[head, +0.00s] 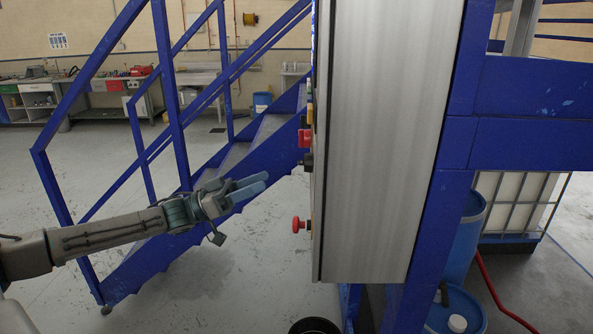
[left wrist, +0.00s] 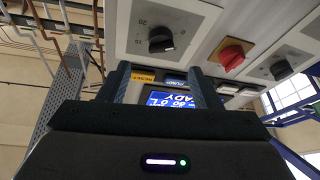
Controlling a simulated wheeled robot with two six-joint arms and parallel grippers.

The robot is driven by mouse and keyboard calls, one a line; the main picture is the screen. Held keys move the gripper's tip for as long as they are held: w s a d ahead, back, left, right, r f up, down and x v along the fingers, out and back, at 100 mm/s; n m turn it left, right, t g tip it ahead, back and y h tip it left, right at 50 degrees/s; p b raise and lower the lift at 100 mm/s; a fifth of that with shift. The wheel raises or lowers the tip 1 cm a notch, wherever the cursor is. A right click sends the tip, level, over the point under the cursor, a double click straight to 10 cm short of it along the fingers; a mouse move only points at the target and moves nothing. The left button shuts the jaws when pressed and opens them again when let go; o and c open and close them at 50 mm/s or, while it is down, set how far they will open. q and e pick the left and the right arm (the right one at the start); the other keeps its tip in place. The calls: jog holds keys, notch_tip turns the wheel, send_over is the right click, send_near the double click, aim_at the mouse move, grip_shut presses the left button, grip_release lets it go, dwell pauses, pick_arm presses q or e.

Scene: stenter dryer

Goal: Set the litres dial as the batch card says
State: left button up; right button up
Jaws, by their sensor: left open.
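The control cabinet (head: 380,140) shows nearly edge-on in the head view, its controls sticking out on its left side. In the left wrist view, the panel appears upside down, with a black dial (left wrist: 161,40) on a light plate marked 15 and 20. A second black dial (left wrist: 281,69) sits at the right. I cannot tell which is the litres dial. A blue display (left wrist: 170,99) reads READY and a temperature. My left gripper (head: 262,185) is open and empty, left of the cabinet and apart from it; its fingers (left wrist: 160,74) point toward the panel. No batch card is readable. My right gripper is not in view.
A red rotary switch (left wrist: 232,55) sits between the dials. A red mushroom button (head: 298,224) protrudes low on the cabinet. Blue stairs with railings (head: 180,130) stand behind my left arm. A blue frame (head: 450,150) adjoins the cabinet's right.

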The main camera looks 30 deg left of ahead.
aim_at(305, 162)
pick_arm(q)
jog(key=p+x, duration=0.3)
jog(key=x, duration=0.6)
jog(key=shift+w+d, duration=0.2)
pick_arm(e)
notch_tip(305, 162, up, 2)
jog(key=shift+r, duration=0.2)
pick_arm(q)
jog(key=shift+r, duration=0.1)
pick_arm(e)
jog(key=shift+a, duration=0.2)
pick_arm(q)
jog(key=c, duration=0.9)
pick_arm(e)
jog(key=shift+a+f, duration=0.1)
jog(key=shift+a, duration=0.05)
